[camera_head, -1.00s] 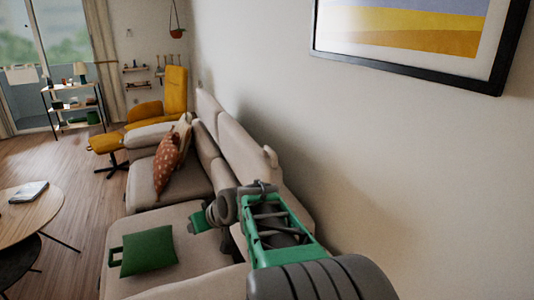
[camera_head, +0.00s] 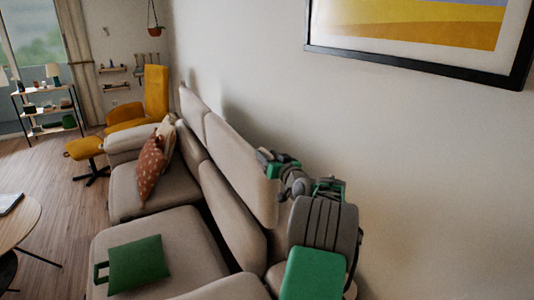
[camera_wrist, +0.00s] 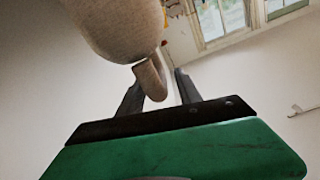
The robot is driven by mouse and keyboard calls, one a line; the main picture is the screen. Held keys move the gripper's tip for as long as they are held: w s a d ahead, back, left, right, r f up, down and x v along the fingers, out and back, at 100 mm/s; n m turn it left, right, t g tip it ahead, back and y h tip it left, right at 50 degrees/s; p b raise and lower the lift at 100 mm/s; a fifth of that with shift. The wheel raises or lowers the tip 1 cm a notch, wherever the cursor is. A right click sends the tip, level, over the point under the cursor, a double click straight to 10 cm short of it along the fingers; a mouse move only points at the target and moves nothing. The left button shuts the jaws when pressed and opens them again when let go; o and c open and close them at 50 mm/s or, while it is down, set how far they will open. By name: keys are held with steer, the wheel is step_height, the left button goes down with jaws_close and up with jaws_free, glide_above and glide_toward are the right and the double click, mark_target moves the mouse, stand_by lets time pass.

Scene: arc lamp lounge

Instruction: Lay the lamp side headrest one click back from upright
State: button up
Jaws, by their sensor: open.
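The beige sofa has raised headrests along the wall. The near headrest (camera_head: 240,160) stands close to upright, and the far headrest (camera_head: 192,112) is beyond it. No lamp shows beside either one, so I cannot tell from a lamp which is the lamp side. My gripper (camera_head: 266,160) is at the near headrest's top wall-side corner.
The wall and a framed picture (camera_head: 430,35) are to the right of my arm. A green cushion (camera_head: 136,263) lies on the seat, and a patterned orange cushion (camera_head: 151,168) leans farther back. A yellow armchair (camera_head: 156,92) stands at the far end.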

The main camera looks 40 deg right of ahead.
steer(key=shift+w+d, duration=0.15)
steer(key=shift+w, duration=0.3)
jaws_close()
stand_by(1.1)
